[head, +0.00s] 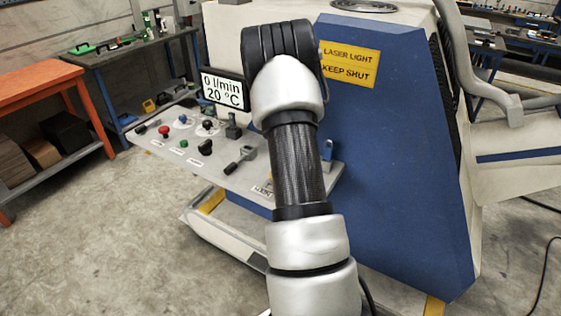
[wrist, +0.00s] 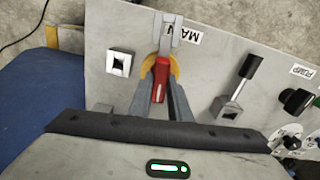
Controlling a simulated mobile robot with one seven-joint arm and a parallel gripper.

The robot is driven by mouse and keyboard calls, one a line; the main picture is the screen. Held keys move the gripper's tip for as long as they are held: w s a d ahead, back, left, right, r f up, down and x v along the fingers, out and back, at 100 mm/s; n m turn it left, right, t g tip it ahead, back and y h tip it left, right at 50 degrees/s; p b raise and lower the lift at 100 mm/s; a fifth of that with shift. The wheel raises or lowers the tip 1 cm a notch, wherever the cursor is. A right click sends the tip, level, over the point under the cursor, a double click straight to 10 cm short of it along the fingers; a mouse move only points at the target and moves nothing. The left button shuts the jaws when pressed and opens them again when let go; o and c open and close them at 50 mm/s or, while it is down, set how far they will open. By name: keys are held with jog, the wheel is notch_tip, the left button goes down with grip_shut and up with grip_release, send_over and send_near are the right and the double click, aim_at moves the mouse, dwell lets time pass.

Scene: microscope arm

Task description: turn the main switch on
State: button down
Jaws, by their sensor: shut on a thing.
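The main switch shows in the wrist view as a red handle (wrist: 160,80) on a yellow round base (wrist: 149,64). A label reading "MAIN", partly covered by a grey metal piece (wrist: 170,30), is beside it on the grey panel (wrist: 215,50). My gripper (wrist: 160,97) has its two grey fingers on either side of the red handle, shut on it. In the head view the panel (head: 215,172) sticks out from the machine's side. My arm hides the main switch and my gripper there.
A lever (wrist: 245,75) and a black knob (wrist: 297,100) stand right of the switch in the wrist view. A square metal fitting (wrist: 119,62) is left of it. In the head view, a display (head: 222,91) reads 0 l/min, 20 °C, and a blue machine cover (head: 400,150) stands right of my arm.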

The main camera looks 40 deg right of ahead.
jog(key=shift+r+m, duration=0.1)
jog(key=shift+m, duration=0.4)
jog(key=c, duration=1.6)
grip_release()
jog(key=shift+c, duration=0.2)
notch_tip(320, 180, up, 17)
jog(key=shift+r, duration=0.2)
